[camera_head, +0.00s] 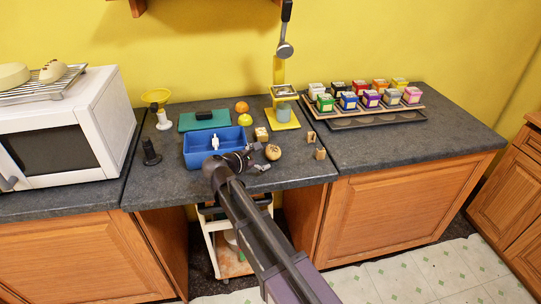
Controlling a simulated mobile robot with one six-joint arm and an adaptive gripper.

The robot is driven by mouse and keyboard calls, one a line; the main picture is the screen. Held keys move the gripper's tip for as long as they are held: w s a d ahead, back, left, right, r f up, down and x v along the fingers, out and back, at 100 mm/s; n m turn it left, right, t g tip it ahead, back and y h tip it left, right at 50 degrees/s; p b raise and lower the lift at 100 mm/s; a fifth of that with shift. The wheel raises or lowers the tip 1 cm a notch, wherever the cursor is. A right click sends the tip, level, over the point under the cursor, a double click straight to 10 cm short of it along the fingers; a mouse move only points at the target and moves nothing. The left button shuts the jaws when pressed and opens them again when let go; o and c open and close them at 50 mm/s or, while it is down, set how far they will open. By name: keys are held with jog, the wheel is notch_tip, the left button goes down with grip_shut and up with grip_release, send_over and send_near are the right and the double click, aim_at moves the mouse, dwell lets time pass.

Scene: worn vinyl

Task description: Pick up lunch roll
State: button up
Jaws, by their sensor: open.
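A small round tan-brown item (273,152) with a dark mark sits on the dark worktop, right of the blue tray. An oval pale bread roll (53,71) with dark marks lies on a wire rack on the microwave at the far left. I cannot tell for sure which of these is the lunch roll. My gripper (260,159) is open, low over the worktop, just left of the round tan item. The fingers look empty. They are small and dark here, and I cannot tell whether they touch anything.
The blue tray (182,158) holds a small white item. Small wooden blocks (320,154), an orange fruit (242,107) and a yellow stand (296,124) are near. Several coloured boxes fill a rack (420,108) at right. The microwave (65,130) bounds the left side.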

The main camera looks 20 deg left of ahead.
aim_at(270, 153)
jog(key=shift+w, duration=0.15)
jog(key=shift+b+x, duration=0.85)
jog(key=shift+x, duration=1.75)
jog(key=c, duration=0.9)
